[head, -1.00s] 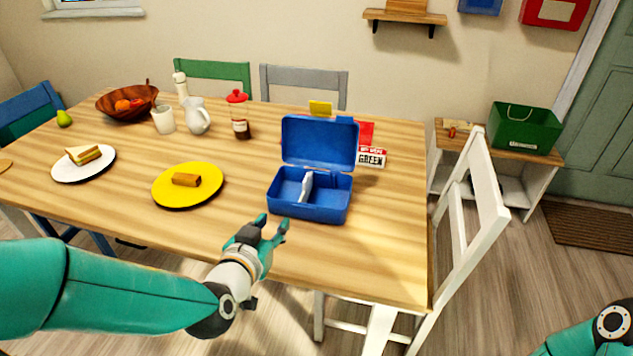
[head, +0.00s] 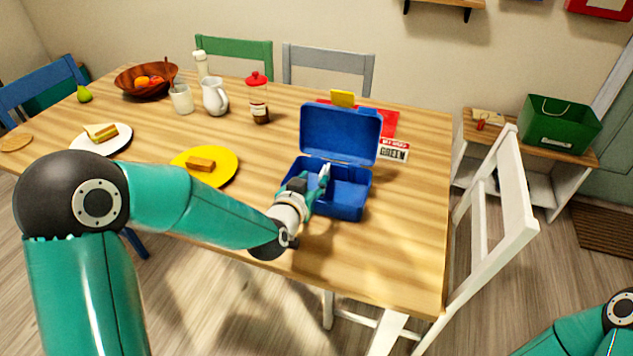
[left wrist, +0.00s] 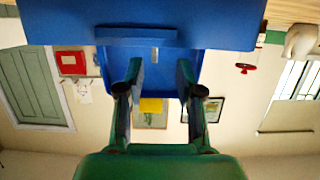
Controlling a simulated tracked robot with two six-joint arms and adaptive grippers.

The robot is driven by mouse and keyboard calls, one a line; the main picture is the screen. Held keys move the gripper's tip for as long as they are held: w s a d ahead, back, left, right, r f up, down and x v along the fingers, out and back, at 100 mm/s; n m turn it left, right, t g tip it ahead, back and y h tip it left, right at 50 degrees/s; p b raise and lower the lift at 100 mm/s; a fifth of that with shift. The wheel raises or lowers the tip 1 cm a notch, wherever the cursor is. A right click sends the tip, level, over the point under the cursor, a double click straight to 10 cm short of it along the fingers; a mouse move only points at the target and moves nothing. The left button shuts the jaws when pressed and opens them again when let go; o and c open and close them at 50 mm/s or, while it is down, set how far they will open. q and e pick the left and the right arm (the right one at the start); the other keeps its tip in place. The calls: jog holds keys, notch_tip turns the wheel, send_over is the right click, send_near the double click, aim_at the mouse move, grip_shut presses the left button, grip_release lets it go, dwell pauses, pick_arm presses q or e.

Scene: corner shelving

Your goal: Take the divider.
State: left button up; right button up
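The blue lunchbox (head: 345,205) stands on the table with its lid up. It also fills the top of the left wrist view (left wrist: 230,22). The white divider (head: 325,171) stands inside it, and my fingers hide most of it. My left gripper (head: 313,186) is over the near left part of the box, at the divider. In the left wrist view my left gripper (left wrist: 160,76) has its fingers apart, with a small pale piece, perhaps the divider's edge, in the gap beyond them. My right gripper is out of view.
A yellow plate (head: 224,180) with a brown bar is left of the box. A red-lidded bottle (head: 258,103) and a white jug (head: 214,97) stand behind. A white chair (head: 483,225) is at the table's right end. The tabletop right of the box is clear.

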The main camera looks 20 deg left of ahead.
aim_at(323, 170)
pick_arm(q)
jog(key=shift+d+p+x, duration=0.15)
jog(key=shift+p+x, duration=0.1)
jog(key=shift+x, duration=1.25)
jog(key=shift+d+p+x, duration=0.15)
jog(key=shift+p+x, duration=0.05)
jog(key=shift+x, duration=1.25)
jog(key=shift+r, duration=0.1)
grip_shut()
